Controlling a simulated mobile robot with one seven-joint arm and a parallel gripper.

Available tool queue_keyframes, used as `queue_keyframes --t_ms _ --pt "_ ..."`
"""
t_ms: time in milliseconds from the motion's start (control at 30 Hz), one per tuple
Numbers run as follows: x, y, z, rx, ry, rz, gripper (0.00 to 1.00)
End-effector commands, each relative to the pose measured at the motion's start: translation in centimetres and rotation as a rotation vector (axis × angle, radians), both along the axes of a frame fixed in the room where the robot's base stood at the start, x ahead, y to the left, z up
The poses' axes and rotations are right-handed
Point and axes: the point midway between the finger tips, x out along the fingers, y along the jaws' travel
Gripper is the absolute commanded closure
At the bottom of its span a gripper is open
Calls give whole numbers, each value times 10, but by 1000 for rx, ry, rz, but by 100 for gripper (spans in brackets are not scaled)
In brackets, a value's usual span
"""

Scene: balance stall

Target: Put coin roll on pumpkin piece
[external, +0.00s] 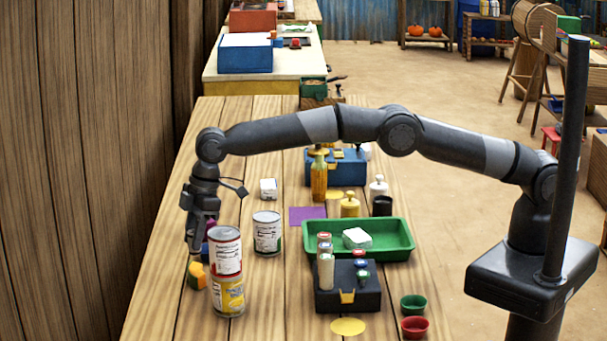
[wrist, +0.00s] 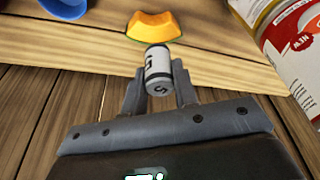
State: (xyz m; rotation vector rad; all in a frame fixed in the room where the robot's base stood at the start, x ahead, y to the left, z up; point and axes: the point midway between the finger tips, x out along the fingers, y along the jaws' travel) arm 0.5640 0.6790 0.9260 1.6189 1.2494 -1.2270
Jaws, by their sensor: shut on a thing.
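The coin roll (wrist: 158,72), a small grey-white cylinder with dark marks, is between the fingers of my gripper (wrist: 158,82) in the wrist view. My gripper is shut on it. The pumpkin piece (wrist: 153,25), an orange curved wedge with a green edge, lies on the wooden table just beyond the roll in that view. In the external view, my gripper (external: 194,248) points down at the table's left side, above or close to the pumpkin piece (external: 196,281). The coin roll cannot be made out there. I cannot tell whether roll and pumpkin piece touch.
Two stacked cans (external: 226,252) stand immediately right of my gripper, with another can (external: 267,233) behind. A blue round object (wrist: 62,7) is near the pumpkin piece. A green tray (external: 405,250) and dark box (external: 370,298) stand farther right. Bare planks lie along the front left.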

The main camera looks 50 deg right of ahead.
Motion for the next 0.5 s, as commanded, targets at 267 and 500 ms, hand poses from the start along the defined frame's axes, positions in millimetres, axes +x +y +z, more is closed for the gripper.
queue_keyframes --t_ms 267,500 --pt "0 -1 -36 -3 2 -1 100" --pt "0 0 -39 0 0 -1 100"
